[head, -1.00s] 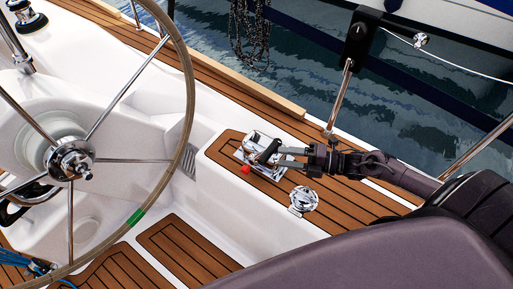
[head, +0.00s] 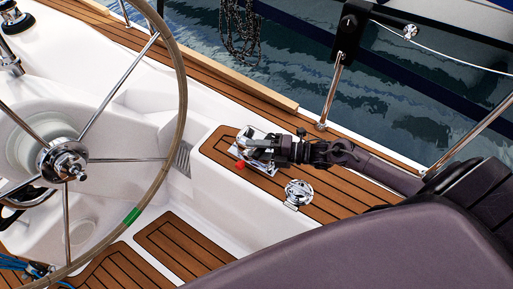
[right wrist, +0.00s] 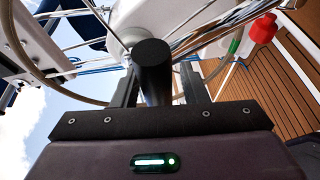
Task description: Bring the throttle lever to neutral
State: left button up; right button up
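The throttle lever's chrome base (head: 250,133) sits on the teak-topped side ledge, right of the steering wheel, with a red knob (head: 240,165) at its lower left. My right gripper (head: 260,147) reaches in from the right, at the lever, and hides most of its black handle in the head view. In the right wrist view the black lever handle (right wrist: 153,60) stands between the two fingers of my right gripper (right wrist: 160,85). The fingers look apart around it; a firm grip is not visible. The red knob (right wrist: 263,30) shows at upper right. My left gripper is not in view.
The large steering wheel (head: 178,100) stands left of the lever. A round chrome fitting (head: 298,193) lies on the ledge just below my right arm. A steel rail post (head: 331,95) rises behind it, with water beyond.

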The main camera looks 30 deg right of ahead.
grip_shut()
jog(key=w+a+r+m+g+h, duration=0.1)
jog(key=w+a+g+h, duration=0.1)
jog(key=w+a, duration=0.2)
jog(key=shift+w+g+h, duration=0.4)
jog(key=shift+w, duration=0.75)
jog(key=shift+o, duration=1.3)
grip_release()
jog(key=shift+d+r, duration=0.15)
